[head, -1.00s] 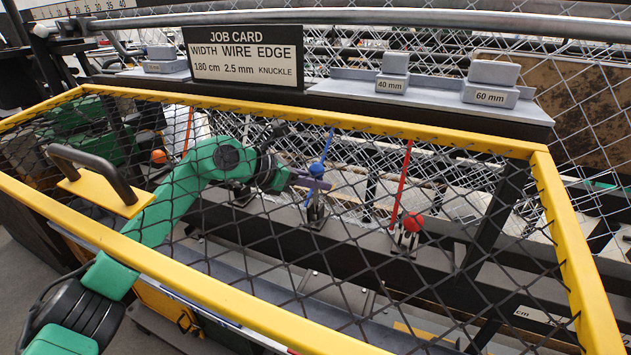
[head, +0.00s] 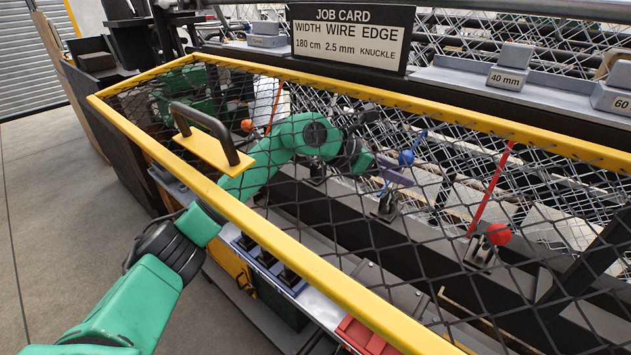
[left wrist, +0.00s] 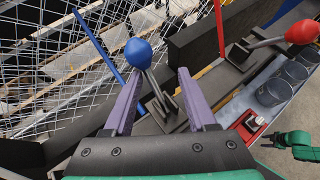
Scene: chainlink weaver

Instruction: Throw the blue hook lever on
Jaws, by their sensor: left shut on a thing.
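The blue hook lever has a blue ball knob (head: 406,158) on a grey shaft, leaning from a dark bracket behind the yellow-framed mesh guard. My left gripper (head: 392,172) reaches in behind the mesh and is at the lever shaft. In the left wrist view the blue ball (left wrist: 138,52) stands just past the purple fingertips (left wrist: 157,82), and the shaft runs between the fingers. The jaws are shut on the lever, though the contact is hard to see. A blue rod (left wrist: 96,44) rises beside it.
A red-knobbed lever (head: 498,234) with a red rod stands to the right, and an orange knob (head: 247,125) to the left. The yellow frame (head: 285,248) and mesh lie around my left arm. A job card (head: 350,36) stands behind. Floor is clear at left.

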